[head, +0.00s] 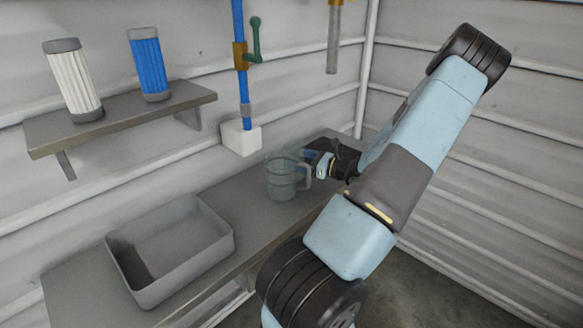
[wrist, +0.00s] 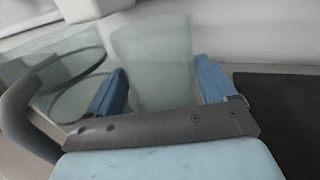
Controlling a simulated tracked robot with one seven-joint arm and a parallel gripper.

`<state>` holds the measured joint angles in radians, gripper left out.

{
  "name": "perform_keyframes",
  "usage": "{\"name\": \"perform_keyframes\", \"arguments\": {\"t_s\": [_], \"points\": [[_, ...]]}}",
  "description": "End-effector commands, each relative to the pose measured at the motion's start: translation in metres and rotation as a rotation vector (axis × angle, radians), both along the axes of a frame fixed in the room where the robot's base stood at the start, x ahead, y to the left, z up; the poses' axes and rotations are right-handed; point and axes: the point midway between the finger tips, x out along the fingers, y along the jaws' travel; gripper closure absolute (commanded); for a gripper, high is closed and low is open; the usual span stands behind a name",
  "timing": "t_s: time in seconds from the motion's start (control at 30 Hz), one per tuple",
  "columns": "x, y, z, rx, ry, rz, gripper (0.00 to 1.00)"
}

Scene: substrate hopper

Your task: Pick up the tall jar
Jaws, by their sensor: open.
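A clear, greenish glass vessel, taken as the tall jar (wrist: 150,48), stands upright in the wrist view. It appears between the two blue fingers of my gripper (wrist: 160,70), which are open with a gap on each side. I cannot tell how deep it sits between them. In the head view my gripper (head: 318,163) is at the far part of the bench, right beside a glass jug (head: 281,183) with a handle. The jar is not clearly distinct from the jug there. The jug also shows at the left in the wrist view (wrist: 75,72).
A grey open bin (head: 222,243) sits on the near part of the grey bench (head: 245,205). A blue pipe (head: 244,85) with a green valve handle (head: 255,40) ends in a white block (head: 241,137). A wall shelf (head: 125,115) holds white and blue ribbed cartridges.

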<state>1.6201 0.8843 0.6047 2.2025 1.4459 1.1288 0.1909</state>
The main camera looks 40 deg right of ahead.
Motion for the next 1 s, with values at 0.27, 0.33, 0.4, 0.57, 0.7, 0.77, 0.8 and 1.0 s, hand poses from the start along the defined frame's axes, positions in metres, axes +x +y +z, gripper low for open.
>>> {"name": "perform_keyframes", "arguments": {"t_s": [0.27,0.33,0.4,0.57,0.7,0.77,0.8,1.0], "points": [[0.0,0.0,0.0,0.0,0.0,0.0,0.29],[0.0,0.0,0.0,0.0,0.0,0.0,0.36],[0.0,0.0,0.0,0.0,-0.001,0.0,0.43],[0.0,0.0,0.0,0.0,-0.001,0.0,0.58],[0.0,0.0,0.0,0.0,-0.001,0.0,0.61],[0.0,0.0,0.001,-0.001,-0.001,0.0,0.61],[0.0,0.0,0.001,-0.001,-0.001,0.0,0.61],[0.0,0.0,0.015,-0.004,-0.002,0.0,0.61]]}}
